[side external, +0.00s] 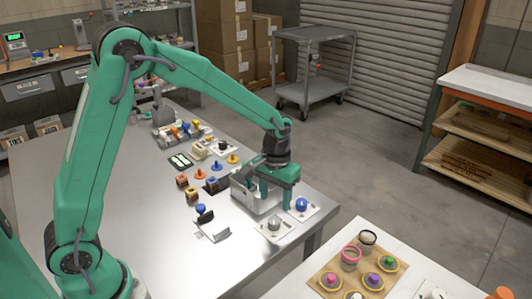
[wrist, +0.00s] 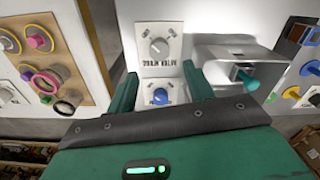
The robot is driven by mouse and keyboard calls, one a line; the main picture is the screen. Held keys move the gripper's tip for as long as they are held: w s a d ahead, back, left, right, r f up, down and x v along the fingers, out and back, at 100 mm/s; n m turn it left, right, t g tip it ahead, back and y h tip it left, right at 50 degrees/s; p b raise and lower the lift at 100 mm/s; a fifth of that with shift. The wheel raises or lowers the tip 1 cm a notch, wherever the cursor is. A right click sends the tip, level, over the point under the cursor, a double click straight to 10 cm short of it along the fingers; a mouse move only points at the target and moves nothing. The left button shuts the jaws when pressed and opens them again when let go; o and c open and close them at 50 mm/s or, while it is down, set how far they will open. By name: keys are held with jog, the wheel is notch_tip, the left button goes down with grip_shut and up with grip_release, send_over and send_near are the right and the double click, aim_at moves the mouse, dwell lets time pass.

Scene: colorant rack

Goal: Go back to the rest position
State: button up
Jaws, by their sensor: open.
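My gripper (side external: 277,198) is at the right end of the steel table, just above it, fingers pointing down. In the wrist view its two green fingers (wrist: 161,82) are spread apart with nothing held between them. A blue knob (wrist: 160,97) on a white plate shows between and below the fingers; it also shows in the side view (side external: 301,204), beside the gripper. I cannot tell whether a finger touches it. A grey knob (wrist: 159,47) on a second white plate (side external: 274,223) lies beside it.
A grey metal bin (side external: 240,189) stands close beside my gripper, with a green thing (wrist: 245,77) inside. Orange, blue and yellow pieces (side external: 201,173) stand farther back. A wooden peg board (side external: 323,262) lies on a white table at the front right. The table's left part is bare.

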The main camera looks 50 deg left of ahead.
jog(key=s+a+r+m+t, duration=0.1)
jog(key=s+a+r+t, duration=0.2)
jog(key=s+r, duration=0.85)
jog(key=s+a+r+t, duration=0.1)
jog(key=s+r, duration=0.1)
jog(key=s, duration=0.3)
jog(key=s+a+r+m+t, duration=0.1)
jog(key=s+r, duration=0.1)
jog(key=s, duration=0.3)
jog(key=shift+r+t, duration=0.3)
